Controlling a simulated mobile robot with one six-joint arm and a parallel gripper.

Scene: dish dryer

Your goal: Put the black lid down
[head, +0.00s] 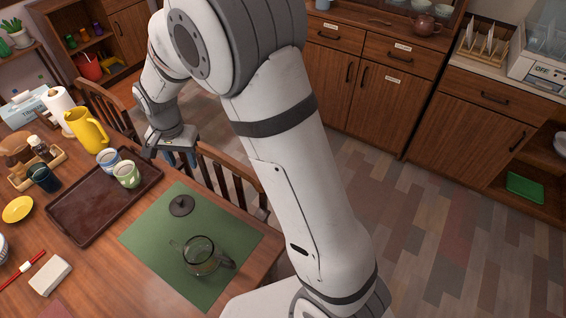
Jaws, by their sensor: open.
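The black lid (181,206) lies flat on the green mat (150,237), near the mat's upper corner. A glass teapot (199,257) with a dark handle stands on the same mat, below the lid in the picture and apart from it. My gripper (166,157) is open, above the table's far edge by the chairs. It is up and left of the lid, apart from it. Nothing shows between its fingers, though they are small in this view.
A brown tray (75,219) with two cups (127,175) is left of the mat. A yellow jug (87,131) stands behind it. Wooden chairs (232,178) line the far table edge. The floor at right is clear.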

